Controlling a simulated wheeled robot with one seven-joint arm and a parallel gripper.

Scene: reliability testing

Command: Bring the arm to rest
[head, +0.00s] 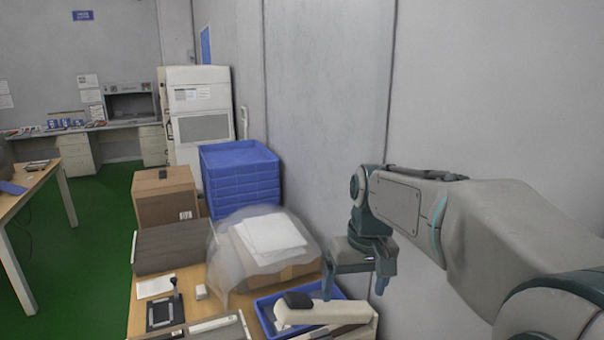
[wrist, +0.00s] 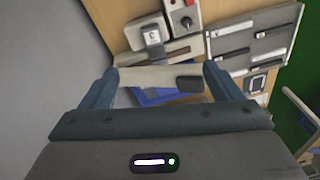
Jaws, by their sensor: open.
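My gripper (head: 355,288) hangs from my raised arm (head: 420,205) on the right of the head view, pointing down above the front end of the wooden table. In the wrist view, the two fingers of my gripper (wrist: 161,72) are spread wide. A pale bar-shaped device with a black end (head: 335,312) lies below the gripper, over a blue tray. In the wrist view this pale device (wrist: 145,77) shows across the gap between the fingers. I see no grip on it. The exact height of the fingers above it is hard to tell.
The wooden table (head: 185,283) holds a bagged box with white sheets (head: 270,235), a grey case (head: 170,247) and the blue tray (head: 264,315). Stacked blue crates (head: 240,180) and a cardboard box (head: 164,197) stand behind. A grey wall rises close by my arm.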

